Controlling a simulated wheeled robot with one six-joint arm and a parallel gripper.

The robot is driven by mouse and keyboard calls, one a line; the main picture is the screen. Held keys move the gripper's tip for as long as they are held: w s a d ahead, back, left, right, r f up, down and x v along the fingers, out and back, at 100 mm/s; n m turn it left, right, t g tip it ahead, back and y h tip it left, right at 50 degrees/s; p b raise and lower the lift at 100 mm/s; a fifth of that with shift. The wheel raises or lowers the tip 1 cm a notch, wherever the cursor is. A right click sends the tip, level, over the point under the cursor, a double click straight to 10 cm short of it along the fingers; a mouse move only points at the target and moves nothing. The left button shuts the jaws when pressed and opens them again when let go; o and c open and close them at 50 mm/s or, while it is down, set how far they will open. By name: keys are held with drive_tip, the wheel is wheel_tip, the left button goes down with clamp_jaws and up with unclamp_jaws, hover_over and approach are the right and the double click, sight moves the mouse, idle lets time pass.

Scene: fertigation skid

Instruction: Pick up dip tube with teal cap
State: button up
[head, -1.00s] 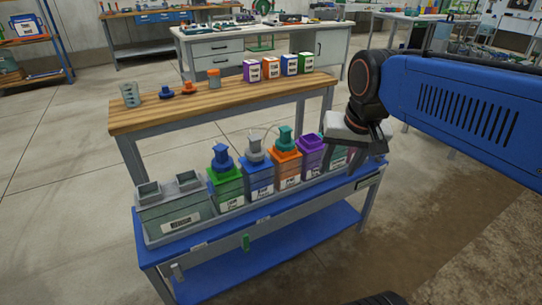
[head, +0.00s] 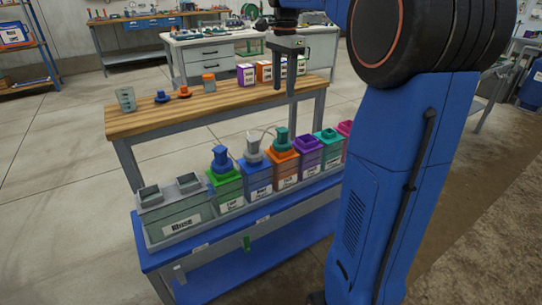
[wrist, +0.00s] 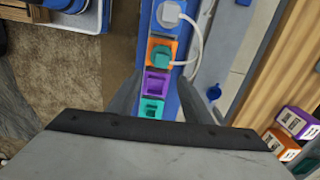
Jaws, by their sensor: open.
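The dip tube's teal cap (head: 281,138) stands upright in the mouth of an orange container (head: 284,172) in the row on the blue bench. Its tube below the cap is hidden. In the wrist view the teal cap (wrist: 161,56) shows just beyond the fingertips, with a pale hose curving beside it. My gripper (head: 288,80) points down, open and empty, and appears high above the row. In the wrist view its two fingers (wrist: 160,80) are spread, with the purple container (wrist: 156,84) seen between them. It does not touch the cap.
A blue cap (head: 221,157) on a green container and a grey cap (head: 253,143) on a blue one stand left of it. A grey bin (head: 173,215) is at the row's left end. The wooden shelf (head: 145,120) behind holds cups, small caps and boxes.

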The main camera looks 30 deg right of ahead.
approach(282, 129)
drive_tip(key=f, duration=0.5)
drive_tip(key=shift+a, duration=0.2)
drive_tip(key=shift+s+d+f, duration=0.1)
drive_tip(key=shift+d+f, duration=0.05)
drive_tip(key=shift+f, duration=1.3)
drive_tip(key=shift+d+f, duration=0.1)
drive_tip(key=shift+f, duration=1.3)
clamp_jaws()
drive_tip(key=shift+r, duration=0.15)
